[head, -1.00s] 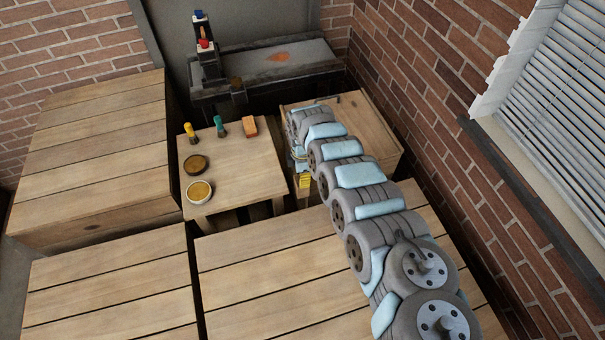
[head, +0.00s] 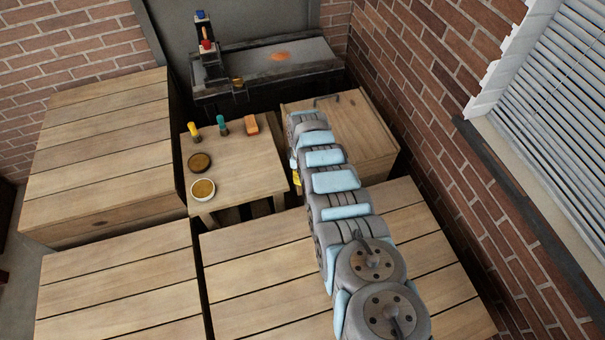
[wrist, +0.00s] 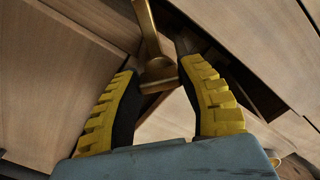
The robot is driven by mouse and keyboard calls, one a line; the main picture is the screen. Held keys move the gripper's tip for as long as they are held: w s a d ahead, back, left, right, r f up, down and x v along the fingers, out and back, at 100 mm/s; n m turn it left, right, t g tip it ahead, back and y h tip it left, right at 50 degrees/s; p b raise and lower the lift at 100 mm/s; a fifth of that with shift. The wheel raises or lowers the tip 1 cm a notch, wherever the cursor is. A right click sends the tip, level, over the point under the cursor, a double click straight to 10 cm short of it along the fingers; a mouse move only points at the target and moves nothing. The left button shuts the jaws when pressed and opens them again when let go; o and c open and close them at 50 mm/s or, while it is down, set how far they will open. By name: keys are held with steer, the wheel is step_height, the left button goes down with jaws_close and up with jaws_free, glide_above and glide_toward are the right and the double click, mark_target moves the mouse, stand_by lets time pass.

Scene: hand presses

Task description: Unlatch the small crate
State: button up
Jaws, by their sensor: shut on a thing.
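The small wooden crate (head: 365,125) stands at the back right in the head view, beside the brick wall, with a flat plank top. A thin dark handle (head: 327,98) lies on its top near the back. In the wrist view, a brass latch piece (wrist: 150,32) with a wider end sits between the yellow and black fingers of my gripper (wrist: 157,65). My gripper is shut on this piece. In the head view my arm covers most of the gripper and the crate's near left side; only a bit of yellow shows.
A hand press (head: 207,50) stands behind. Large plank crates fill the left and front.

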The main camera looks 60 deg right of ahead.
steer(key=shift+f+m, duration=0.1)
steer(key=shift+m, duration=1.2)
steer(key=shift+w+m, duration=0.1)
steer(key=shift+m, duration=1)
steer(key=m+b, duration=0.1)
steer(key=m, duration=0.2)
steer(key=shift+f, duration=0.1)
steer(key=shift+m+b, duration=0.55)
steer(key=shift+m, duration=0.65)
steer(key=o, duration=1.2)
steer(key=shift+r, duration=0.25)
